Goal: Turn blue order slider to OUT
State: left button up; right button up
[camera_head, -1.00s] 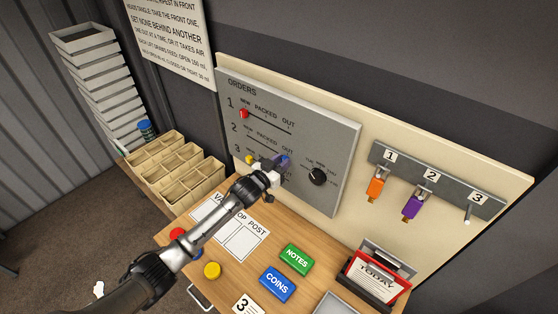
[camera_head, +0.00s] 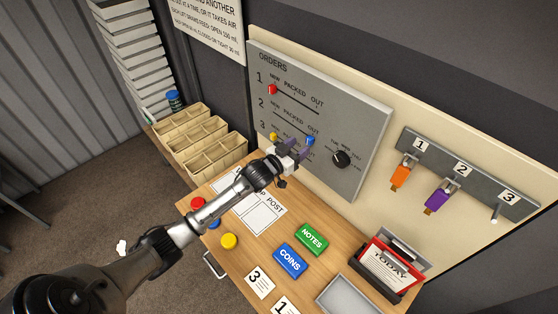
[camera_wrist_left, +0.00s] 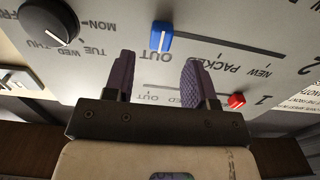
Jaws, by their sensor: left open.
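The grey ORDERS board (camera_head: 370,120) stands upright on the cream backboard. The blue slider (camera_head: 310,140) sits at the right, OUT end of the row 2 track. In the left wrist view the board is upside down, and the blue slider (camera_wrist_left: 161,36) is at the track end beside the word OUT. My left gripper (camera_head: 291,152) is in front of the board, just left of and below the blue slider. Its purple fingers (camera_wrist_left: 159,82) are apart with nothing between them, and the slider lies beyond their tips. My right gripper is not in view.
The red slider (camera_head: 272,89) is at NEW in row 1. The yellow slider (camera_head: 273,136) is left of my fingers in row 3. A black day dial (camera_head: 341,158) is to the right. Below are the wooden desk, the NOTES box (camera_head: 312,239) and the COINS box (camera_head: 290,260).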

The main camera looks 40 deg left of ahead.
pick_arm(q)
jog(key=s, duration=0.9)
jog(key=shift+s+a+b, duration=0.2)
jog(key=shift+s+b, duration=0.15)
jog(key=shift+s, duration=0.05)
